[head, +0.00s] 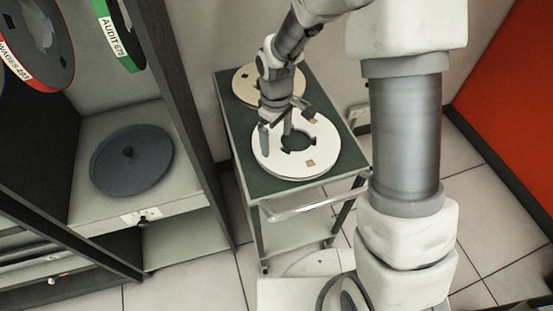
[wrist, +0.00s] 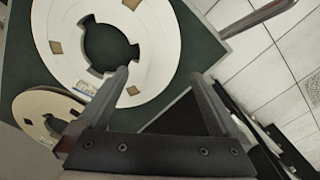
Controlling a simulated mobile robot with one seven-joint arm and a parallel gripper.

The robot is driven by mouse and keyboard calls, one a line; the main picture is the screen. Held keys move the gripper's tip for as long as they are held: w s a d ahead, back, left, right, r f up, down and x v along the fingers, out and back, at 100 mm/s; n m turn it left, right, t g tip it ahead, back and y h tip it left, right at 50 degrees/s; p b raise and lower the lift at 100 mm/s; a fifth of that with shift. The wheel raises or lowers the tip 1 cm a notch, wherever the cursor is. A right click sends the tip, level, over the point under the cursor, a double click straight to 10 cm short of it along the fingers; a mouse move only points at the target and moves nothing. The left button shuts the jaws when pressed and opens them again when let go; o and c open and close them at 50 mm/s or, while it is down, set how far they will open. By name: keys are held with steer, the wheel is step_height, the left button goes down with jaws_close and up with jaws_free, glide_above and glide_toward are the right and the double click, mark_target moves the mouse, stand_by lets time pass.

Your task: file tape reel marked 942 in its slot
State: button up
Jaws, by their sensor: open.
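A white tape reel (head: 325,157) with a notched hub hole and small tan patches lies flat on a green-topped cart (head: 233,143). A cream reel (head: 246,88) lies behind it, partly hidden by my arm. In the wrist view the white reel (wrist: 160,50) fills the upper middle, and the cream reel (wrist: 35,103) is at lower left. I cannot read 942 on either reel. My gripper (head: 276,137) is open and empty at the white reel's left part. In the wrist view my gripper (wrist: 161,75) has one finger over the reel and the other beyond its rim.
A rack at left holds upright reels: a red-edged one (head: 38,50) and a green-edged one labelled AUDIT (head: 118,38). A dark round plate (head: 131,159) lies on its shelf (head: 90,212). A dark upright panel (head: 173,80) stands between rack and cart. Tiled floor surrounds the cart.

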mark_target(276, 160)
steer(key=shift+f+b, duration=3)
steer(key=shift+f, duration=1.35)
steer(key=c, duration=1.6)
steer(key=shift+w+r, duration=0.1)
steer(key=shift+r, duration=0.05)
steer(key=shift+r, duration=0.1)
steer(key=shift+r+p, duration=2.25)
steer(key=shift+r, duration=0.65)
step_height(276, 160, up, 13)
steer(key=p, duration=0.9)
